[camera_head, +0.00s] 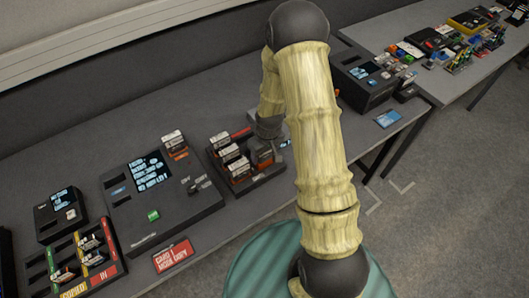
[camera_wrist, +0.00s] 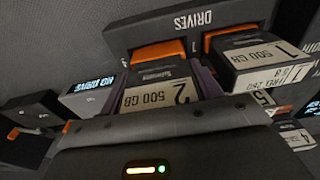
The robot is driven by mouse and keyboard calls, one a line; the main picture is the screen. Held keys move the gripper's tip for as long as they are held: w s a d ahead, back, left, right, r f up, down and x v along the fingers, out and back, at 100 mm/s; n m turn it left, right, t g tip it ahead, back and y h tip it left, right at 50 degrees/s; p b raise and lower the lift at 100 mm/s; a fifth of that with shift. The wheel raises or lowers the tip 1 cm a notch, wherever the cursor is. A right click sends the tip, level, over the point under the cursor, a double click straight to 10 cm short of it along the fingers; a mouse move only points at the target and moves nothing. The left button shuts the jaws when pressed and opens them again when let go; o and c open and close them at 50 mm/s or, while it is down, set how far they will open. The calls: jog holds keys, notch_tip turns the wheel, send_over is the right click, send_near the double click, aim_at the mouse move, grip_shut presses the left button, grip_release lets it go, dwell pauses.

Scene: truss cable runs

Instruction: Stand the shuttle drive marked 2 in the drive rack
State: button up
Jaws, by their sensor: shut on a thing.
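My gripper (camera_head: 268,138) is shut on the shuttle drive marked 2, a drive with a white 500 GB label (camera_wrist: 158,94) and an orange end. In the wrist view its fingers lie along both sides of the drive. The drive is at the drive rack, whose dark wall reads DRIVES (camera_wrist: 192,20). The rack also shows in the head view (camera_head: 250,187). I cannot tell how deep the drive sits in it. A drive marked 1 (camera_wrist: 255,58) stands to the right of drive 2 in the wrist view. My gripper partly hides the rack in the head view.
Several drives (camera_head: 231,157) fill the rack's left part. Left of the rack is a dark console with a screen (camera_head: 165,205) and a drive (camera_head: 174,142) on it. A red-edged tray (camera_head: 110,273) is farther left. Another device (camera_head: 365,75) stands to the right.

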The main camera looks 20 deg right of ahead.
jog(key=shift+f+b, duration=0.9)
jog(key=shift+f, duration=0.3)
dwell(0.6)
dwell(0.4)
jog(key=o, duration=1.6)
jog(key=shift+r, duration=0.1)
jog(key=shift+r+p, duration=2.75)
jog(key=shift+r, duration=0.9)
jog(key=shift+r, duration=0.3)
jog(key=s+r+m, duration=0.1)
jog(key=s+r, duration=0.3)
jog(key=r, duration=0.2)
jog(key=s+r+m, duration=0.1)
jog(key=s+r, duration=0.4)
jog(key=r, duration=0.2)
jog(key=s+r+m+t, duration=0.1)
jog(key=s+r, duration=0.4)
jog(key=r, duration=0.1)
jog(key=shift+s+r+m, duration=0.15)
jog(key=shift+s+m, duration=0.05)
jog(key=shift+m, duration=0.1)
